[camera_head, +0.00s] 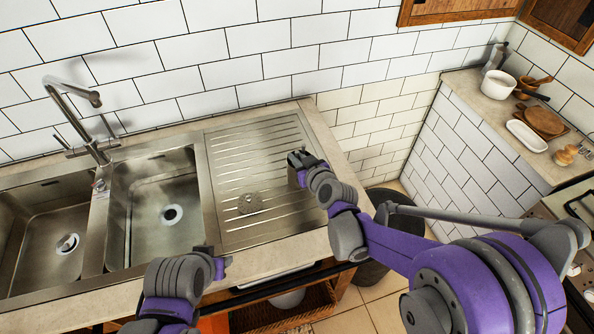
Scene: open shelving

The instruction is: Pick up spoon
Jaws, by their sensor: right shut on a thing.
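My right gripper (297,158) is over the right part of the ridged steel drainboard (235,150), near its right edge. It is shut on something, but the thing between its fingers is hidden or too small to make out. I cannot pick out a spoon on the drainboard. My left gripper (212,254) is low in the picture, by the front edge of the sink counter. Its fingers are seen from behind, and their opening cannot be made out.
Two sink basins (160,195) with a tall tap (88,130) lie to the left. A white tiled wall stands behind. A side counter at right holds a white pot (497,84), a white dish (526,135) and wooden ware. A dark bin (372,275) stands below.

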